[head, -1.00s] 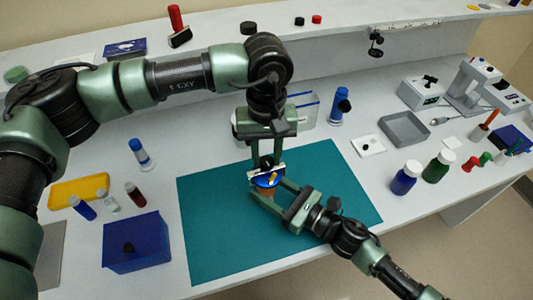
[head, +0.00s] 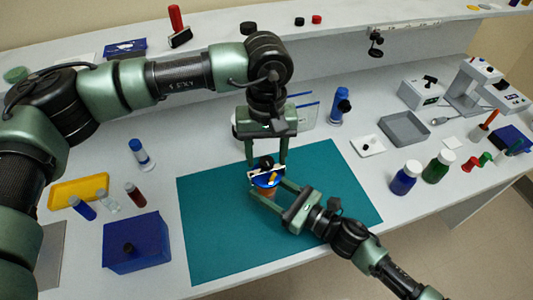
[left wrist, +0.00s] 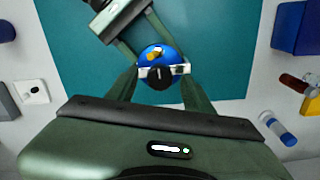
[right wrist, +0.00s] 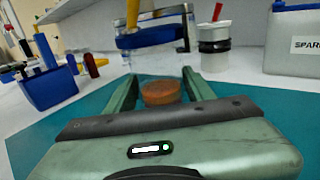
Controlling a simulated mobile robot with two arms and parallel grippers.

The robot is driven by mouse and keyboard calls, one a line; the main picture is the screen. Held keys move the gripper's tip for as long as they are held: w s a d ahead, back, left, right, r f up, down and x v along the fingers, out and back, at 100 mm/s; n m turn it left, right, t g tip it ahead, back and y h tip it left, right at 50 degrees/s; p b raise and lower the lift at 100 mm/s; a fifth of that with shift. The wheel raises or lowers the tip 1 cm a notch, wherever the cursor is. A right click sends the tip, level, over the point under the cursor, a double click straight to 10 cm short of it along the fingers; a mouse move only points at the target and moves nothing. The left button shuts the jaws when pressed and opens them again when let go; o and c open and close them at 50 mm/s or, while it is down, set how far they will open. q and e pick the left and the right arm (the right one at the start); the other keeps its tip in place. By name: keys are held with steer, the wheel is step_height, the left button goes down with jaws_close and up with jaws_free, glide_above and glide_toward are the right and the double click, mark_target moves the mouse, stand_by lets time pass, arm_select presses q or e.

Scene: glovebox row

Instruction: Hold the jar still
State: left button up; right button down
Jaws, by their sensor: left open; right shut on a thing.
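The jar (head: 267,191), orange-brown low down, stands on the teal mat (head: 215,235). It also shows between the fingers in the right wrist view (right wrist: 160,92). Its top is a blue lid (left wrist: 158,52) bearing a black knob, a yellow piece and a white bar. My right gripper (head: 270,188) is shut on the jar from the front right. My left gripper (head: 267,162) is open just above the lid, fingers pointing down, one on each side of the black knob. The left wrist view shows these fingers spread and apart from the knob. The jar's middle is partly hidden by the right fingers.
A blue box (head: 137,250) and small vials stand left of the mat. A yellow tray (head: 78,191) lies farther left. Blue and green bottles (head: 405,177) stand right of the mat, with a grey tray (head: 404,130) behind. The mat around the jar is clear.

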mark_target(266, 160)
arm_select(q)
step_height(266, 160, up, 12)
stand_by(0.4)
steer(key=shift+f, duration=0.1)
stand_by(0.4)
arm_select(e)
steer(key=shift+c, duration=2.3)
jaws_free()
